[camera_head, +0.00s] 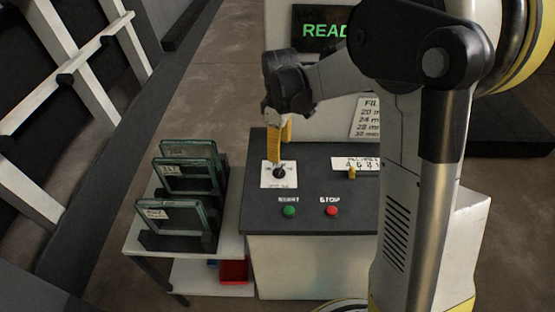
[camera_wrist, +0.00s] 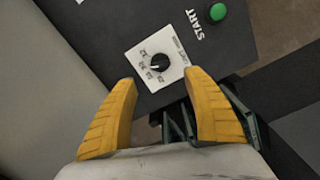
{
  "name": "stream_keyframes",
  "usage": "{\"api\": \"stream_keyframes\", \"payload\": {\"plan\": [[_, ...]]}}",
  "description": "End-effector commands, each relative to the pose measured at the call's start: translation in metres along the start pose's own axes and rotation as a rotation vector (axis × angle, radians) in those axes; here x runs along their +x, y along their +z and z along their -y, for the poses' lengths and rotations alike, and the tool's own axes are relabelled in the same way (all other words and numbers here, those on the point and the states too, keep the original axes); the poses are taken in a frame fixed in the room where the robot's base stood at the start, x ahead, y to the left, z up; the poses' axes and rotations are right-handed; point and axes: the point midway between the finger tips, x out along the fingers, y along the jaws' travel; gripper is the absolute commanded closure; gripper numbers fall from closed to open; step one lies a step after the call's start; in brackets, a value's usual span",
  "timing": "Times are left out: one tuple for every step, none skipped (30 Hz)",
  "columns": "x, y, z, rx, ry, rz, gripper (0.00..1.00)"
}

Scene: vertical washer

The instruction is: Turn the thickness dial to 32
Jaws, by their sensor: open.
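The thickness dial (camera_wrist: 159,63) is a black knob on a white plate with numbers around it, on the dark top of the washer's console. In the wrist view it sits just beyond and between my fingertips. In the head view the dial (camera_head: 280,172) is on the left part of the console top, partly behind a finger. My gripper (camera_wrist: 161,82) has two yellow fingers spread apart with nothing between them. In the head view my gripper (camera_head: 277,160) points down over the dial plate. I cannot tell whether a finger touches the plate. The exact setting is too small to read.
A green START button (camera_head: 289,211) and a red STOP button (camera_head: 332,211) lie in front of the dial. A scale with a yellow slider (camera_head: 351,173) is to its right. A rack with glass panes (camera_head: 180,210) stands left. A green-lettered screen (camera_head: 322,30) is behind.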

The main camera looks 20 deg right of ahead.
Motion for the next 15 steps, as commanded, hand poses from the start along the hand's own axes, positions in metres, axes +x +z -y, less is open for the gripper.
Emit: {"api": "stream_keyframes", "payload": {"plan": [[0.011,0.0,0.0,0.001,0.0,0.0,0.41],[0.017,0.0,0.0,0.001,0.001,0.0,0.41],[0.025,0.0,0.0,0.001,0.001,-0.001,0.41],[0.032,0.0,0.0,0.001,0.001,-0.001,0.41],[0.038,0.0,0.0,0.001,0.001,-0.001,0.41],[0.046,0.0,0.0,0.002,0.001,-0.001,0.41],[0.052,0.0,0.0,0.002,0.001,-0.001,0.41],[0.058,0.0,0.0,0.002,0.001,-0.001,0.41],[0.065,0.0,-0.001,0.002,0.001,-0.001,0.41],[0.07,0.0,0.0,0.002,0.001,-0.001,0.41],[0.074,0.0,0.0,0.002,0.002,-0.001,0.41],[0.08,0.0,0.0,0.002,0.002,-0.001,0.41],[0.083,0.0,0.0,0.002,0.002,-0.001,0.41],[0.086,0.0,0.0,0.002,0.002,-0.001,0.41],[0.089,0.0,0.0,0.003,0.002,-0.001,0.41]]}}
